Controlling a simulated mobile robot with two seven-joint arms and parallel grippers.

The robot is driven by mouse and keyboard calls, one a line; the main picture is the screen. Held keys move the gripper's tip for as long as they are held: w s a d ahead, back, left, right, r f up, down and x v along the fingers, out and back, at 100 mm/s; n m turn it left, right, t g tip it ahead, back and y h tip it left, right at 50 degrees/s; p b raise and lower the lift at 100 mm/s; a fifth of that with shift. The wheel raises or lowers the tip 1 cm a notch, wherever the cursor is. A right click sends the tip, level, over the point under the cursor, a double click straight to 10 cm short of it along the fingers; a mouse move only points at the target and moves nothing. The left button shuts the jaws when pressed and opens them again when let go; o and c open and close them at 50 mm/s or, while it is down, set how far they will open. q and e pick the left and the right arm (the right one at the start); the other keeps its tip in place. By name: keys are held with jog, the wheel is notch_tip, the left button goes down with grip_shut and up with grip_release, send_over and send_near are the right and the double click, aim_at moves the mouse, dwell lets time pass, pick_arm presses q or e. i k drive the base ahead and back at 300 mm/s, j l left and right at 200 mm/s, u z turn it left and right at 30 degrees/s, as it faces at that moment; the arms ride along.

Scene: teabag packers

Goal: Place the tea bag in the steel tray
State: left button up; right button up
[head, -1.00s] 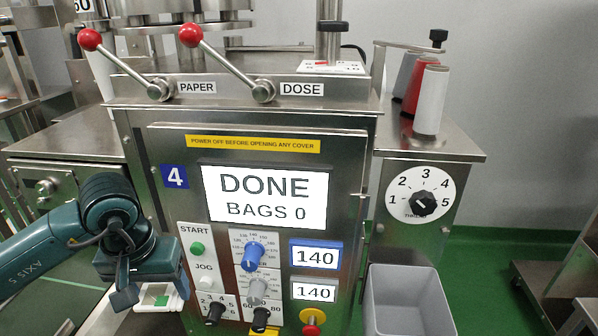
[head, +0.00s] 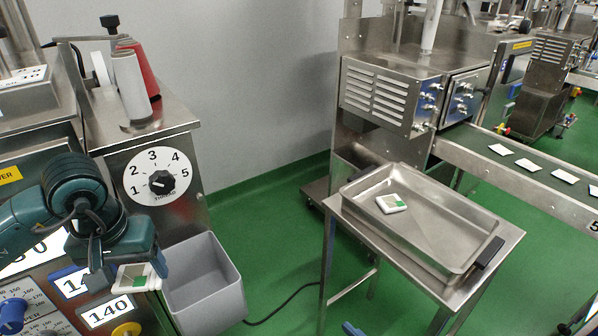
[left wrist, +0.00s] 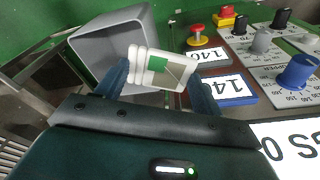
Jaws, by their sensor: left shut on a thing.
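My left gripper (head: 130,268) is shut on a white tea bag (head: 134,282) with a green tag, in front of the packing machine. The left wrist view shows this tea bag (left wrist: 165,70) between the two blue fingers. The steel tray (head: 435,228) stands on a steel stand to the right, well apart from the gripper. One white tea bag with a green tag (head: 391,203) lies inside the tray near its left end. A small blue tip (head: 352,329) at the bottom edge looks like part of my right gripper; its jaws cannot be made out.
A grey bin (head: 205,285) stands just right of my left gripper, below the thread dial (head: 158,184). Green floor with a black cable lies between bin and stand. A conveyor (head: 515,160) with several white bags runs behind the tray. The tray's right part is bare.

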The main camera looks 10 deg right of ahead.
aim_at(441, 238)
jog(key=l+z, duration=0.15)
jog(key=z, duration=1.15)
jog(key=j+z, duration=0.3)
jog(key=z, duration=0.15)
jog(key=k+j+z, duration=0.1)
jog(key=j+z, duration=0.3)
jog(key=k+j+z, duration=0.1)
jog(key=z, duration=0.35)
jog(key=i, duration=0.5)
